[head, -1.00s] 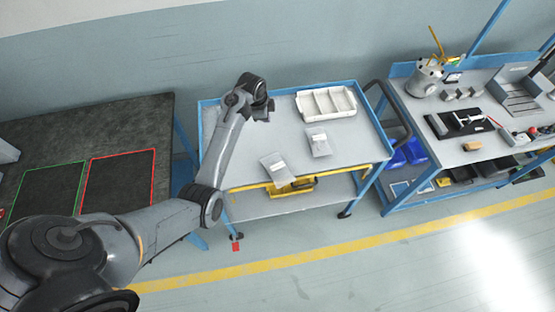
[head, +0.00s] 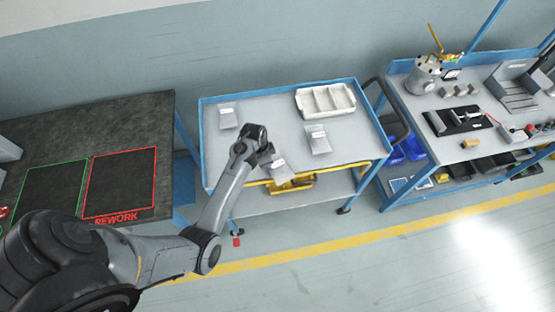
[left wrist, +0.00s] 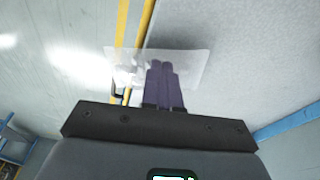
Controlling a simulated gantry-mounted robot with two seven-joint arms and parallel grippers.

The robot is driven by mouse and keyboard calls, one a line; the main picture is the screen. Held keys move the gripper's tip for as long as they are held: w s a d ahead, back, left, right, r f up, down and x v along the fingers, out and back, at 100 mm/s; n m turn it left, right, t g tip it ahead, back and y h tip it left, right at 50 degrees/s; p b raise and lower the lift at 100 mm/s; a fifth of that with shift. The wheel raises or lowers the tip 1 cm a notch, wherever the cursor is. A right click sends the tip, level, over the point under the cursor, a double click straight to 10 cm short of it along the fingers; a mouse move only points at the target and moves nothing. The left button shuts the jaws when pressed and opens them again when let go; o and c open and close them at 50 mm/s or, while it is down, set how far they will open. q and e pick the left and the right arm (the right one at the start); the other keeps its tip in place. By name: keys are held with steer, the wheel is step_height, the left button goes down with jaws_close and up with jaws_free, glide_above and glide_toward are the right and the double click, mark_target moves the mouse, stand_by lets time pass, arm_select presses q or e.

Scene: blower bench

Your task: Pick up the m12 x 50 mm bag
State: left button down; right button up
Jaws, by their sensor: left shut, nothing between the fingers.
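Three clear bags with white labels lie on the blue-edged cart; the labels are too small to read, so I cannot tell which is the m12 x 50 mm bag. One bag (head: 228,116) is at the cart's back left, one bag (head: 319,140) is right of centre, and one bag (head: 281,169) is at the front edge. My left gripper (head: 266,152) is over the front bag and partly hides it. In the left wrist view its fingers (left wrist: 161,68) are shut together and empty, in front of the see-through bag (left wrist: 194,66); contact is unclear. My right gripper is out of view.
A white divided tray (head: 326,100) stands at the cart's back right. A yellow object (head: 298,185) shows below the cart's front edge. A dark table (head: 50,135) with green and red outlined areas is at left. A workbench (head: 470,155) with parts is at right.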

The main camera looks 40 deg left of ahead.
mark_target(278, 163)
arm_select(q)
steer(key=w, duration=0.1)
steer(key=w+d, duration=0.2)
steer(key=w, duration=0.1)
steer(key=shift+f+p, duration=0.3)
steer(key=shift+f, duration=0.55)
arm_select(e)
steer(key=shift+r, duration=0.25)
